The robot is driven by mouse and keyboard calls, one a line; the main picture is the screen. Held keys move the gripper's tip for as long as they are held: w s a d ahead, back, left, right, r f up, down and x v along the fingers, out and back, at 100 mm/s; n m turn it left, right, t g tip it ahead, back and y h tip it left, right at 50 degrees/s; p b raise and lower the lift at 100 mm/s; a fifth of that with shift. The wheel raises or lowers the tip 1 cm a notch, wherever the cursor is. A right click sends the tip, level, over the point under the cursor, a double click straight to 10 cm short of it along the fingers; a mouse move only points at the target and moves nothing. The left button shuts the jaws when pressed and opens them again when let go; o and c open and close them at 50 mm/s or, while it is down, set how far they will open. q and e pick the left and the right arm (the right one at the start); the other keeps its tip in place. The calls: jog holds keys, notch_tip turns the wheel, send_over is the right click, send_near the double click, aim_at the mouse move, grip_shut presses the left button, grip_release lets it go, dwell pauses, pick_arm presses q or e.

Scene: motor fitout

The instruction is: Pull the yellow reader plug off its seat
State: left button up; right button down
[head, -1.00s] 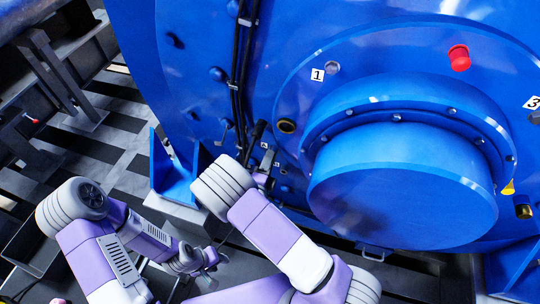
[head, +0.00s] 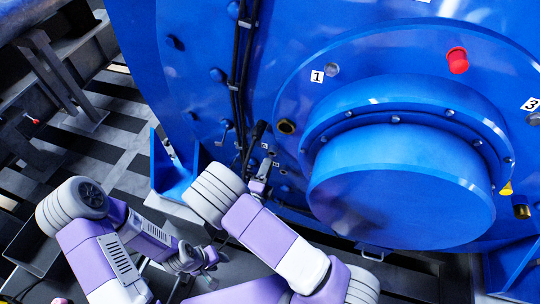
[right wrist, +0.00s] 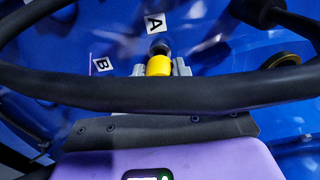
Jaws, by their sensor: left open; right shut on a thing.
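The yellow reader plug (right wrist: 158,66) shows in the right wrist view, below a white label A (right wrist: 154,24). A dark round part (right wrist: 159,47) is just behind it; I cannot tell whether the two touch. My right gripper (right wrist: 157,70) is shut on the plug, a grey finger on each side. In the head view the right gripper (head: 260,184) is near the blue housing's lower left, and the plug cannot be made out there. My left gripper (head: 208,258) is open and low, away from the housing.
A thick black cable (right wrist: 130,94) crosses the right wrist view in front of the gripper. A label B (right wrist: 102,64) is left of the plug. The big blue drum (head: 402,190) stands right of my right gripper. Black cables (head: 240,75) run down the housing.

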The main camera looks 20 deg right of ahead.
jog(key=shift+v, duration=1.5)
